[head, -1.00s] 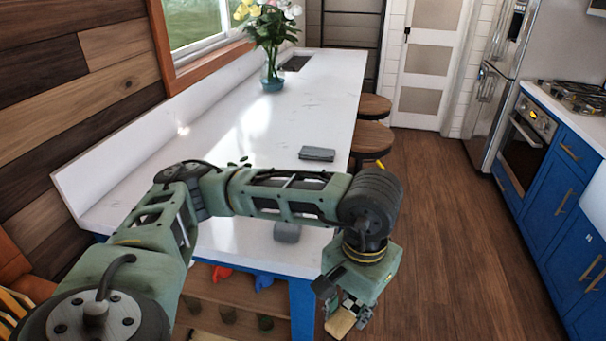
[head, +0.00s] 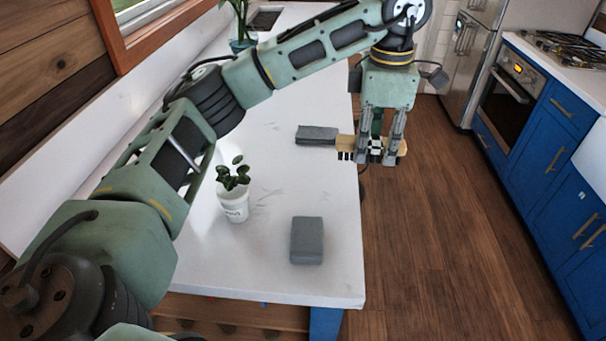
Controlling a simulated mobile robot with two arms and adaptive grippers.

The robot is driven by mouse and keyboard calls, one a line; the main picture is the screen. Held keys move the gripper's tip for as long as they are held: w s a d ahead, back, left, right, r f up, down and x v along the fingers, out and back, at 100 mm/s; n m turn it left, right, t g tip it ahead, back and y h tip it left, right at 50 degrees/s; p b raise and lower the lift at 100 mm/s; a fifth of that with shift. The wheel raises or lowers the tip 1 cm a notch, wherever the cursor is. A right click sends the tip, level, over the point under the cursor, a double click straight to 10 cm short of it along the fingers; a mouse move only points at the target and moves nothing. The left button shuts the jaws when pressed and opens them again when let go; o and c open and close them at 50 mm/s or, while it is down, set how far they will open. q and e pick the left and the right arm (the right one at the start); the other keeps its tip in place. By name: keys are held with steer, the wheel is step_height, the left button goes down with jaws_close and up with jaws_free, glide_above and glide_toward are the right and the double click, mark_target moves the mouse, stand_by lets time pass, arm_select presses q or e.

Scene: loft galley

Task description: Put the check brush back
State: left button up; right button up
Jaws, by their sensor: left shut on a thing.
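The check brush (head: 376,147) has a pale wooden part and a black-and-white checked band. My left gripper (head: 377,158) points down and is shut on it, with a finger on each side of the band. The brush lies roughly level, its wooden end pointing left towards a grey block (head: 317,134) on the white counter (head: 300,180). The brush is at the counter's right edge. Whether it touches the grey block I cannot tell. My right gripper is out of view.
A second grey block (head: 307,240) lies near the counter's front right. A small plant in a white pot (head: 234,205) stands left of it. A vase (head: 243,44) is at the back, partly behind my arm. Open wooden floor (head: 440,240) lies to the right.

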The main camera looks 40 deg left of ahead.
arm_select(q)
steer(key=shift+s+a+f, duration=0.1)
steer(key=shift+a+f, duration=0.1)
steer(key=shift+a, duration=0.2)
steer(key=shift+s+a+f, duration=0.1)
steer(key=shift+a+f, duration=0.05)
steer(key=shift+a, duration=0.25)
steer(key=p, duration=0.2)
glide_above(316, 182)
step_height(316, 182, down, 6)
steer(key=shift+r, duration=0.25)
steer(key=shift+f, duration=0.2)
step_height(316, 182, down, 3)
steer(key=shift+f+p, duration=0.15)
steer(key=shift+p, duration=0.75)
steer(key=shift+f, duration=0.5)
steer(key=o, duration=1.1)
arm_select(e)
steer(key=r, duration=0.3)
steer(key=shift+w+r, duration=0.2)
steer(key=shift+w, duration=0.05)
